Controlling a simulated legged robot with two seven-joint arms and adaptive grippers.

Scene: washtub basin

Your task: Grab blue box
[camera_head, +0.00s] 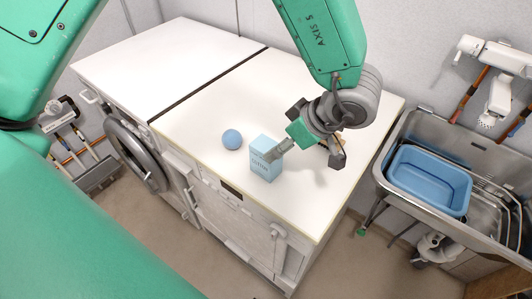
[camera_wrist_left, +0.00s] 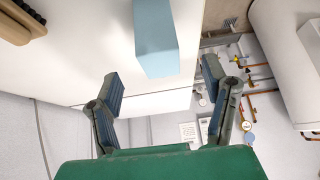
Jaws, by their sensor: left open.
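The blue box (camera_head: 265,160) stands upright on the white worktop, near its front edge, in the head view. In the left wrist view the blue box (camera_wrist_left: 155,38) shows at the top centre, beyond the fingertips. My left gripper (camera_head: 306,156) is just to the right of the box in the head view, and one finger overlaps the box's upper right edge there. I cannot tell from that whether they touch. In the wrist view my left gripper (camera_wrist_left: 161,72) has its fingers spread, with nothing between them. My right gripper is not in view.
A blue ball (camera_head: 232,139) lies left of the box. A wooden brush (camera_wrist_left: 22,20) lies on the worktop, mostly hidden behind the gripper in the head view. A metal sink (camera_head: 480,160) with a blue basin (camera_head: 430,181) stands to the right. The worktop's left part is clear.

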